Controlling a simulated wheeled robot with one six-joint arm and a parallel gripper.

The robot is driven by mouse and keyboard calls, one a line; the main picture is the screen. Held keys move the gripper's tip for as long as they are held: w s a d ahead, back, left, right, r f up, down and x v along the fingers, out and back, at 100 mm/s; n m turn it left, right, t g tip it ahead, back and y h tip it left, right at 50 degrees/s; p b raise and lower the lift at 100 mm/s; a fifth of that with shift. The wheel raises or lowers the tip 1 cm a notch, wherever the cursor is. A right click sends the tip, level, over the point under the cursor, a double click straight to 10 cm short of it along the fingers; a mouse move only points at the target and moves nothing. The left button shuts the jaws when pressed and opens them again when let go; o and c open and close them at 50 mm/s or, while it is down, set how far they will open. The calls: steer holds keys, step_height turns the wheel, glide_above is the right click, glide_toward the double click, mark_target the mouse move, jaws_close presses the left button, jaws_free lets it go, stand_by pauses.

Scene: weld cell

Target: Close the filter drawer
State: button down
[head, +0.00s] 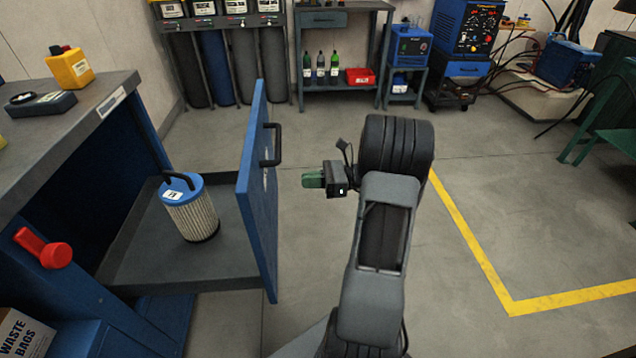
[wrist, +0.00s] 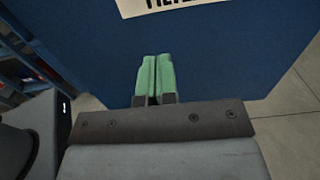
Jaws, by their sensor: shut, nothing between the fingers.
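The filter drawer is pulled out from the workbench at left in the head view, with a blue front panel (head: 257,205) and a dark grey tray (head: 140,262). A black handle (head: 271,146) is on the panel's outer face. A white pleated filter with a blue top (head: 191,209) stands upright in the tray. My gripper (head: 312,179) is to the right of the panel, its green fingers pointing at it, with a gap visible. In the wrist view the green fingers (wrist: 155,78) are together and empty, in front of the blue panel (wrist: 225,60) with part of a white label (wrist: 175,5).
The workbench (head: 70,125) holds a yellow bottle (head: 70,67) and a dark device. A red lever (head: 43,248) is on its blue front below. A box marked waste bags (head: 22,335) is at lower left.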

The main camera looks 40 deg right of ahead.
mark_target(267, 183)
steer(key=b+x, duration=0.2)
steer(key=x, duration=0.5)
steer(key=shift+f, duration=0.15)
steer(key=shift+x, duration=0.85)
steer(key=shift+w, duration=0.1)
